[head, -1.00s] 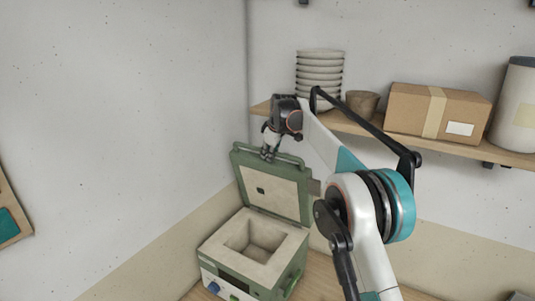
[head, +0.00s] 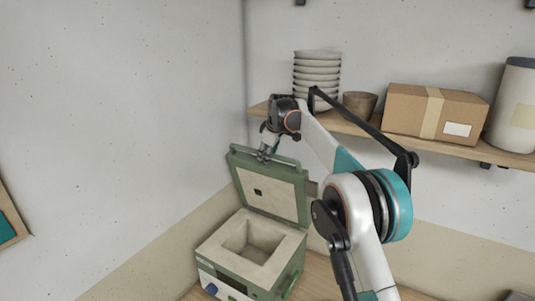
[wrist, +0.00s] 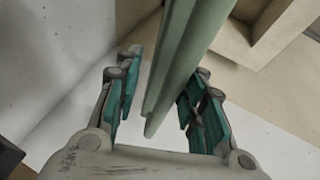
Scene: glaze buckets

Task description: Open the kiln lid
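The green kiln (head: 285,272) stands on the wooden surface, its square pale chamber uncovered. Its lid (head: 272,190) stands raised at the back, tilted slightly backward, with its pale inner face toward me. A green handle bar (head: 286,161) runs along the lid's top edge. My gripper (head: 265,155) is at the left part of that bar, pointing down. In the wrist view my gripper (wrist: 160,105) has its teal-padded fingers spread on either side of the green bar (wrist: 178,65). A gap shows on the left; the right finger is close to the bar, contact unclear.
A wooden shelf (head: 365,129) behind my arm holds stacked bowls (head: 317,72), a brown pot (head: 360,103), a cardboard box (head: 407,110) and a pale bucket (head: 514,110). The wall is close behind the lid. Bare wood (head: 318,285) shows right of the kiln.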

